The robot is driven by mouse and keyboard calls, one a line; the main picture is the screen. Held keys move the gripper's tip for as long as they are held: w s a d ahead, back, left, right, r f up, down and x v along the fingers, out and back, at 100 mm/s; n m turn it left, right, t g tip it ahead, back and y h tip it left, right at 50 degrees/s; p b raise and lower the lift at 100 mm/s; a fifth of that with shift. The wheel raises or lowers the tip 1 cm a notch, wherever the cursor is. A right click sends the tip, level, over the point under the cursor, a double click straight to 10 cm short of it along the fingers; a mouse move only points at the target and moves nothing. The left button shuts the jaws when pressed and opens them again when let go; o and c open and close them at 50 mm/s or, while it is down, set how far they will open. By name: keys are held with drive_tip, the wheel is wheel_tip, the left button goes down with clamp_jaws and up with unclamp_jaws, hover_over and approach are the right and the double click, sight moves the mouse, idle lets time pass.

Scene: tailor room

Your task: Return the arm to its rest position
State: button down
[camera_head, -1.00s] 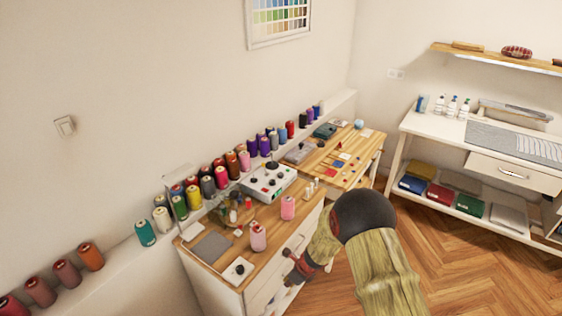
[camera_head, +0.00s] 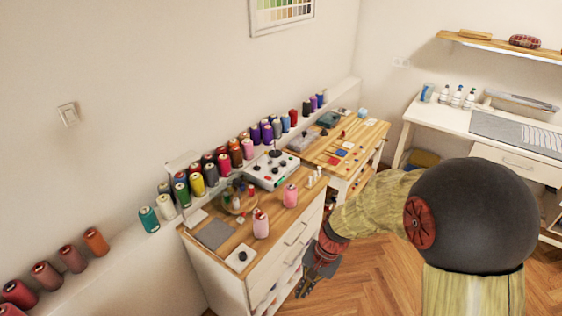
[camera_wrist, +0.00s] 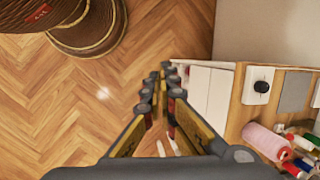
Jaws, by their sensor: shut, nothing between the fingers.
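My arm is the task's own object. In the head view its large dark joint and pale wooden-looking links fill the lower right. The forearm reaches left and down toward the white drawer cabinet (camera_head: 232,288). My gripper (camera_head: 303,290) hangs low in front of the cabinet's drawers, pointing down and left. In the wrist view my gripper (camera_wrist: 165,72) shows its two long fingers meeting at the tips, shut with nothing held. The wooden floor (camera_wrist: 110,100) lies below the fingers, and the cabinet is to their right. I cannot tell the exact gap between gripper and cabinet.
Two pink spools (camera_head: 261,224) (camera_head: 290,196) stand on the cabinet top near its front edge. A white control box (camera_head: 272,172) sits behind them. A second wooden table (camera_head: 375,135) and a white desk (camera_head: 440,120) stand farther back. Floor right of the cabinet is open.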

drive_tip(key=s+d+r+n+t+h, duration=0.1)
drive_tip(key=s+d+r, duration=0.3)
drive_tip(key=r, duration=0.5)
drive_tip(key=s+d+r+n+t+h, duration=0.1)
drive_tip(key=s+d+r+n+t, duration=0.2)
drive_tip(key=r, duration=0.6)
drive_tip(key=s+d+r+n+t+h, duration=0.1)
drive_tip(key=s+d+r+n+t, duration=0.1)
drive_tip(key=s+d+r, duration=0.3)
wheel_tip(320, 180, up, 4)
drive_tip(key=shift+s+f+t, duration=0.1)
drive_tip(key=shift+s+t, duration=0.4)
drive_tip(key=shift+s, duration=0.7)
drive_tip(key=shift+d, duration=0.1)
